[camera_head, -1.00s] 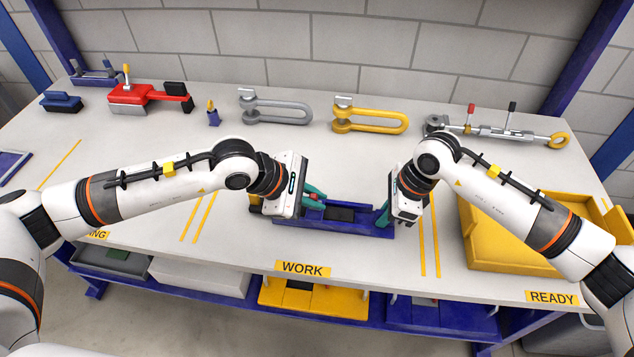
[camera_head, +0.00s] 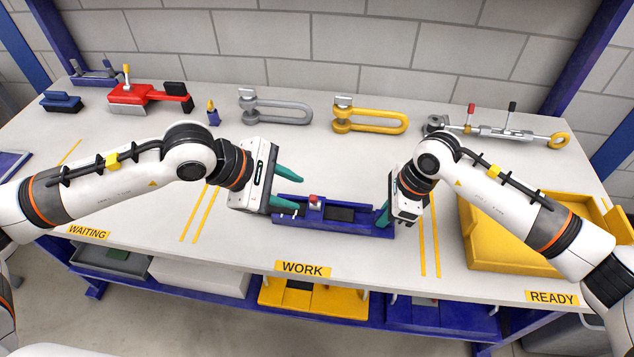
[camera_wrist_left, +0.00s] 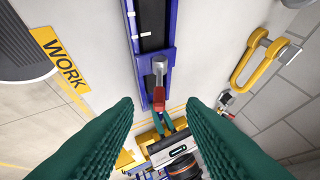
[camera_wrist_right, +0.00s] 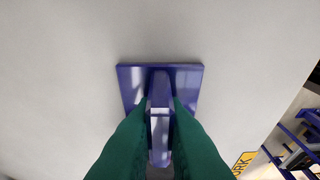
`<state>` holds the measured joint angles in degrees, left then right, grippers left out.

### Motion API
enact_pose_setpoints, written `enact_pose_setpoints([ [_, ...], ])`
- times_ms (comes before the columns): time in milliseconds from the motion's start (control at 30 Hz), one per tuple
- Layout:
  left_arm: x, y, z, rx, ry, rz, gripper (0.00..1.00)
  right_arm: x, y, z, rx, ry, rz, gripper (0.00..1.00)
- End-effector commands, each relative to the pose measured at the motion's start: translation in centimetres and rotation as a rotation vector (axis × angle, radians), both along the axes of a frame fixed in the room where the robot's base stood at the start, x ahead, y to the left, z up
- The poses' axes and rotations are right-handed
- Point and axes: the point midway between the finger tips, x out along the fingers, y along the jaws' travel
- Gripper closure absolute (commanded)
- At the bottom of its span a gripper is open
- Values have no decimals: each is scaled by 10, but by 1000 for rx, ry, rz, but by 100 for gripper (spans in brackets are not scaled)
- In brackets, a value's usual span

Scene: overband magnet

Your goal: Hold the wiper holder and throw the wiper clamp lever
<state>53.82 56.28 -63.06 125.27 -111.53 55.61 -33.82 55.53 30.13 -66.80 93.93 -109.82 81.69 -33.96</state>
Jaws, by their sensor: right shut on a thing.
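The wiper holder (camera_head: 345,223) is a long blue base with a dark strip, lying on the table behind the WORK label. Its clamp lever (camera_head: 314,202), grey with a red tip, is near its left end; the lever also shows in the left wrist view (camera_wrist_left: 160,72). My left gripper (camera_head: 297,189) is open and empty, left of the lever, its fingers pointing toward it. My right gripper (camera_head: 384,214) is shut on the holder's right end. The right wrist view shows its fingers on both sides of a blue upright part of the holder (camera_wrist_right: 160,140).
A grey shackle (camera_head: 275,108), a yellow shackle (camera_head: 370,120) and a turnbuckle (camera_head: 500,130) lie along the back. A red tool (camera_head: 135,97) is at the back left. A yellow tray (camera_head: 500,245) stands at the right.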

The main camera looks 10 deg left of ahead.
Motion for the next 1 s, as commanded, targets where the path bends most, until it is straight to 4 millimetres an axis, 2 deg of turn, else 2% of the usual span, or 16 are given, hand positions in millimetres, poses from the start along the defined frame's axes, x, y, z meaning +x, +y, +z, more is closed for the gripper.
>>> enact_pose_setpoints([
  [100,-8,14,17,3,-4,1,63,0,0,0,1,0,1,100],
  [300,-15,26,33,1,-1,0,63,0,0,0,1,0,1,100],
  [533,-16,27,41,1,-2,-1,63,0,0,0,1,0,1,100],
  [1000,-16,27,79,1,-3,-1,63,0,0,0,1,0,1,100],
])
